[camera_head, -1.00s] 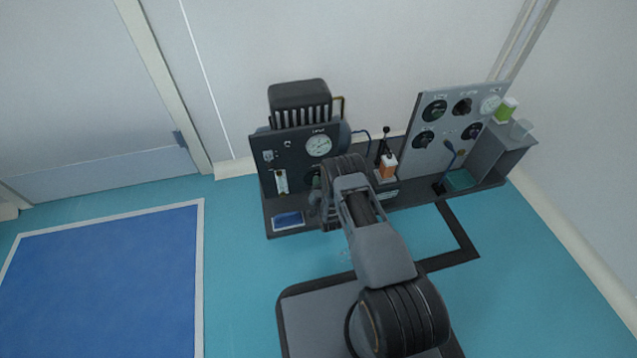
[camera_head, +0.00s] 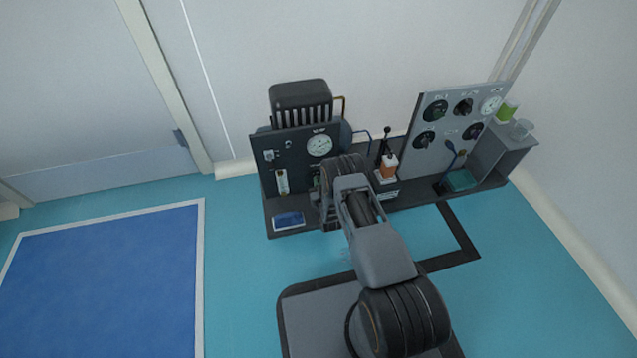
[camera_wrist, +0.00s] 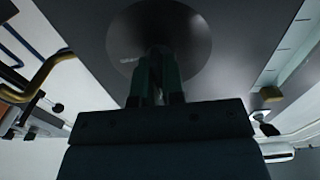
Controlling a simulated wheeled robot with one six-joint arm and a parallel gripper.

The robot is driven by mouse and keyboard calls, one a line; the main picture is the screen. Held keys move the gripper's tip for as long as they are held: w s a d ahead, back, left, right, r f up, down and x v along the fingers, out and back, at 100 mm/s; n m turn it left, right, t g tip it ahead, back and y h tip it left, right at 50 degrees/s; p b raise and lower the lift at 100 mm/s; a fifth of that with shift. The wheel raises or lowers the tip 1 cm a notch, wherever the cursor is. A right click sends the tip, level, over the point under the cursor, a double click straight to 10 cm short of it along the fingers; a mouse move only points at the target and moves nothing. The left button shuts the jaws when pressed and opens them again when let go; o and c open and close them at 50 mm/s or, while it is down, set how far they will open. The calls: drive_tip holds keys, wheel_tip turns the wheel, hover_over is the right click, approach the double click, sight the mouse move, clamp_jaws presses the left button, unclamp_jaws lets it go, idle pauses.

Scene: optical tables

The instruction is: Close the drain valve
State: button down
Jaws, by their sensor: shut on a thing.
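In the wrist view my gripper (camera_wrist: 156,88) is shut on the narrow, dark handle of the drain valve (camera_wrist: 155,58). The handle stands in front of a dark round disc (camera_wrist: 187,35) with small pale lettering that I cannot read. The fingers and shadow hide most of the handle, so its exact angle is hard to tell. In the head view my own arm covers the gripper and the valve, at the lower right of the black gauge panel (camera_head: 278,155).
A white dial gauge (camera_head: 320,145) is above my arm. An orange-and-white block (camera_head: 389,168) and a black lever (camera_head: 385,140) stand close on the right. A grey panel with knobs (camera_head: 445,125) is farther right. A brass pipe (camera_wrist: 45,72) passes left of my gripper.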

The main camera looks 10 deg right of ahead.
drive_tip(key=c, duration=1.2)
unclamp_jaws()
drive_tip(key=shift+c, duration=0.2)
drive_tip(key=shift+s, duration=0.1)
drive_tip(key=s+p, duration=0.5)
drive_tip(key=s, duration=0.8)
drive_tip(key=shift+s, duration=0.35)
